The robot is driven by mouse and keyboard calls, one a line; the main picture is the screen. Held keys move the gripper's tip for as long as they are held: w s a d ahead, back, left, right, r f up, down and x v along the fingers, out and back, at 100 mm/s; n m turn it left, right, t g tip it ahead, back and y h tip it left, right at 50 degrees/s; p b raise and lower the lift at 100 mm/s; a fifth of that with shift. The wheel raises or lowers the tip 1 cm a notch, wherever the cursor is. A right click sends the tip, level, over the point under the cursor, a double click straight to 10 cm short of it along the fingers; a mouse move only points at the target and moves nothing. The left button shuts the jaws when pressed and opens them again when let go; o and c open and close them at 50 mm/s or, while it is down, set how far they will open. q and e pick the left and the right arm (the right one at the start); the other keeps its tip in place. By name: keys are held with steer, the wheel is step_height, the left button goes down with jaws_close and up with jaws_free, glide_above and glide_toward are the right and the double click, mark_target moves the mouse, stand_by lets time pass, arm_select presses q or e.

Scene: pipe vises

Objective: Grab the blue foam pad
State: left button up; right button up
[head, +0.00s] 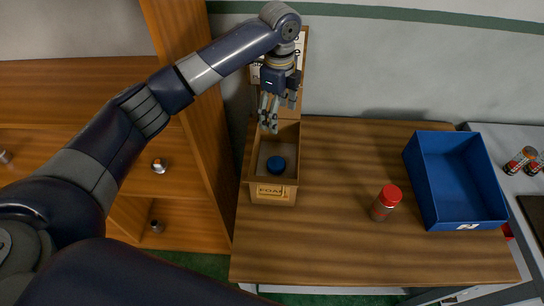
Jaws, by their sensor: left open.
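A round blue foam pad (276,165) lies inside an open wooden box (270,193) with a "FOAM" label on its front. The box stands at the left end of a wooden table. My left gripper (270,124) is open and empty, pointing down over the far part of the box. The pad lies apart from the fingers, nearer the front of the box. The exact height of the fingers above the box is hard to tell. My right gripper is not in view.
A jar with a red lid (388,197) stands mid-right on the wooden table (340,245). A blue bin (464,220) sits at the table's right end. Wooden shelves (90,90) stand on the left. The table between box and jar is clear.

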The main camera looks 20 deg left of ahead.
arm_select(q)
step_height(320, 180, down, 5)
steer(key=s+b, duration=0.1)
steer(key=b, duration=0.8)
glide_toward(278, 163)
step_height(278, 163, down, 3)
steer(key=shift+a+f+p, duration=0.15)
steer(key=shift+p, duration=0.5)
step_height(278, 163, down, 5)
steer(key=shift+s+r+p, duration=0.15)
steer(key=shift+p, duration=0.95)
steer(key=shift+f, duration=0.6)
steer(key=c, duration=0.8)
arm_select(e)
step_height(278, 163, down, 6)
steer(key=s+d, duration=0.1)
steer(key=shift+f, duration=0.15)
